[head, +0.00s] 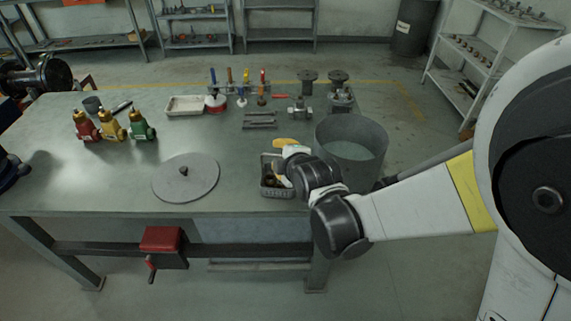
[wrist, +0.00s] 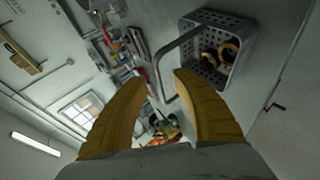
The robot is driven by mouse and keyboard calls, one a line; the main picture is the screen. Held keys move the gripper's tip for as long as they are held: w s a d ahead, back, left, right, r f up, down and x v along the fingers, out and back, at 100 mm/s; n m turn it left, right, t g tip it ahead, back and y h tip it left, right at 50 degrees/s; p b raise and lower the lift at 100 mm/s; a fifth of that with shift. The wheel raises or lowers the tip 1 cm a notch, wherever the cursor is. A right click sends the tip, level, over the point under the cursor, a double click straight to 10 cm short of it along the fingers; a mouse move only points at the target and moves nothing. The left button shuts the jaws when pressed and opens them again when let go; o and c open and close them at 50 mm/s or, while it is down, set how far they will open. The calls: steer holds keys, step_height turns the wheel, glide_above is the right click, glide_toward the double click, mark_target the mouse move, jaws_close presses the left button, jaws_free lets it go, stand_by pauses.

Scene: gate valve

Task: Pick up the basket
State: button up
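The basket (head: 272,192) is a small grey perforated container on the front part of the table, left of the grey bucket. It holds brownish ring-like parts, seen in the wrist view inside the basket (wrist: 190,42). Its grey handle (wrist: 172,46) stands out from the basket towards my fingers. My gripper (head: 281,161) is at the basket, with yellow fingers; part of the basket is hidden behind it. In the wrist view my gripper (wrist: 160,85) is open. The handle reaches into or close to the gap between the fingertips; I cannot tell whether it touches a finger.
The large grey bucket (head: 351,140) stands close at the right of my gripper. A round grey lid (head: 186,178) lies to the left. Red, yellow and green valves (head: 114,126), a white tray (head: 185,106) and tools stand further back. The table between lid and basket is clear.

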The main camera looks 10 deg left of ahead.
jaws_close()
steer(key=shift+r, duration=0.1)
